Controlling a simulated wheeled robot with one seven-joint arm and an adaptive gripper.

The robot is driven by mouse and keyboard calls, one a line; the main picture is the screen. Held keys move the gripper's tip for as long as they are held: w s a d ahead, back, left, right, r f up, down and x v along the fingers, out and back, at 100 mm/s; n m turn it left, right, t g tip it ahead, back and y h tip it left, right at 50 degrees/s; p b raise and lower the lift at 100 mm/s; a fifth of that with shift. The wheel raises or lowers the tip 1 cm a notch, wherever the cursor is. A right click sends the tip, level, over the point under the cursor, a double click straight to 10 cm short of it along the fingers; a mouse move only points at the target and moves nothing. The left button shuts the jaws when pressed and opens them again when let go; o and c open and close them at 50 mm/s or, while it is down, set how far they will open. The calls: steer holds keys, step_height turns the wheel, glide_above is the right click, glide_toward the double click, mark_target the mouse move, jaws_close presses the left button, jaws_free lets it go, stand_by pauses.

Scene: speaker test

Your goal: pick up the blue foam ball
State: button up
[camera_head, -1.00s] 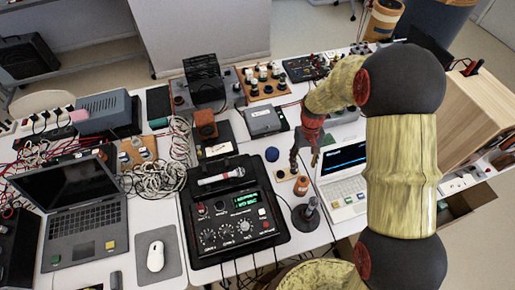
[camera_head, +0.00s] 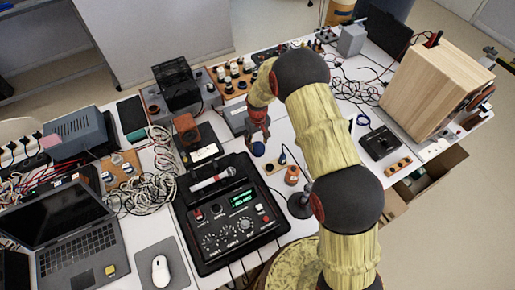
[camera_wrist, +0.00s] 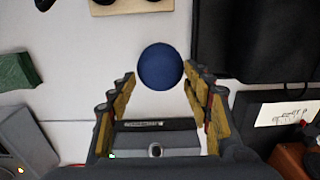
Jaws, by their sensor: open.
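The blue foam ball (camera_head: 258,149) rests on the white table, just behind the black audio device. It also shows in the wrist view (camera_wrist: 160,66), centred at the far end of the jaws. My gripper (camera_head: 259,136) points down right at the ball and hides part of it in the head view. In the wrist view my gripper (camera_wrist: 160,77) is open, with one finger on each side of the ball's near edge. Small gaps show between the fingertips and the ball, and the jaws hold nothing.
The black audio device (camera_head: 232,236) with a microphone (camera_head: 213,180) stands just in front of the ball. A grey box (camera_wrist: 155,138) lies beneath the jaws in the wrist view. A green block (camera_wrist: 14,70) lies at left.

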mark_target(258, 144)
step_height(258, 144, down, 4)
steer(key=shift+s+r, duration=0.1)
steer(key=c, duration=0.3)
steer(key=shift+c, duration=1)
steer(key=shift+r, duration=0.1)
